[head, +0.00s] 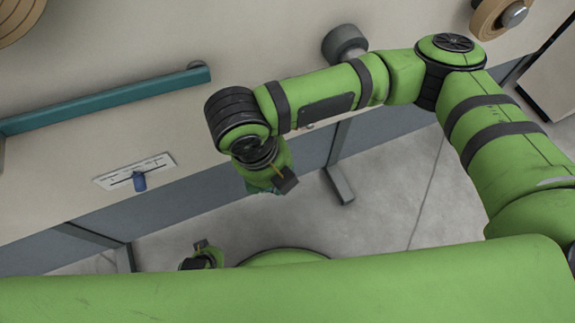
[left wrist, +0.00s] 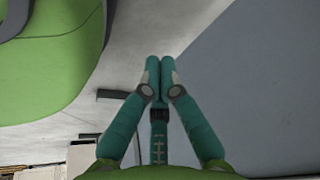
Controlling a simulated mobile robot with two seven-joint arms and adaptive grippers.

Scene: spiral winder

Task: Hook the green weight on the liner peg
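I cannot make out a green weight in either view. No peg can be named for certain as the liner peg. A grey cylinder (head: 345,43) sticks out of the beige panel at the upper middle. My left gripper (left wrist: 160,66) has its teal fingertips together with nothing visible between them, and points down past a grey panel.
A tan roll (head: 490,18) sits on a spindle at the upper right. Machine legs (head: 338,185) stand on open grey floor (head: 390,200).

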